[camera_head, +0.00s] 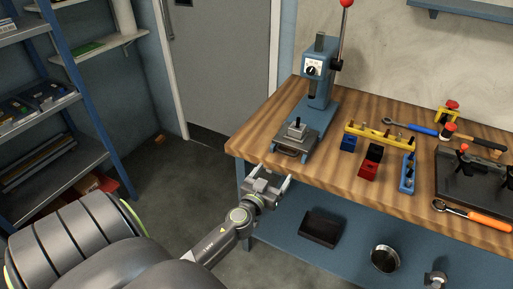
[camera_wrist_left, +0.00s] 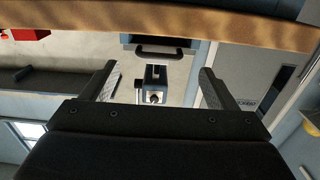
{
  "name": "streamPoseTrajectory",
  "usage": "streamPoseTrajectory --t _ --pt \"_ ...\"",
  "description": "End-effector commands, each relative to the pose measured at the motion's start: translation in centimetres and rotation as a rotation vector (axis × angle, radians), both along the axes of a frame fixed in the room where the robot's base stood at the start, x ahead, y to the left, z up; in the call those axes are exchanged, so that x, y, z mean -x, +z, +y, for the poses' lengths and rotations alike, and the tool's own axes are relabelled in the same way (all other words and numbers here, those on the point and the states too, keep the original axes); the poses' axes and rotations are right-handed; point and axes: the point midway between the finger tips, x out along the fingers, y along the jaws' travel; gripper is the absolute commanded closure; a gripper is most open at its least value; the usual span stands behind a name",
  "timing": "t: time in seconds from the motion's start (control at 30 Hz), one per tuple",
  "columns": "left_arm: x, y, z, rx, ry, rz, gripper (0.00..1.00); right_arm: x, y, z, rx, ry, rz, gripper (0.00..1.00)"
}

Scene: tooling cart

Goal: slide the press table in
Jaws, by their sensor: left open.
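The blue arbor press (camera_head: 320,90) stands at the left end of the wooden bench, its red-knobbed lever up. Its grey press table (camera_head: 309,143) sits low at the front of the press, toward the bench's front edge, with a small metal block (camera_head: 296,130) on top. A dark bar handle (camera_head: 289,153) is on its front side. My left gripper (camera_head: 269,179) is open and empty, just in front of the bench edge, apart from the handle. My right gripper is not seen.
Right of the press on the bench (camera_head: 330,178) lie a yellow rail (camera_head: 381,134), blue, black and red blocks, a blue holder (camera_head: 407,174), wrenches and a dark tray (camera_head: 470,185). A lower shelf holds a black box (camera_head: 321,229). Shelving stands at left.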

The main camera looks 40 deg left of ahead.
Motion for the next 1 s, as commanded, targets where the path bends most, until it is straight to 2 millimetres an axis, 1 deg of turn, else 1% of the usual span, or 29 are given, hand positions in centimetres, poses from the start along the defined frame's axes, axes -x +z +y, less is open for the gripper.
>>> streamPoseTrajectory --t 0.1,1.0 --pt "0.9 -0.1 -0.2 0.000 0.000 0.001 0.19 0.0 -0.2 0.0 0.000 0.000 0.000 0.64" --pt "7.0 -0.1 -1.7 0.001 0.001 0.000 0.19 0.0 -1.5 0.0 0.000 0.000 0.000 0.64"
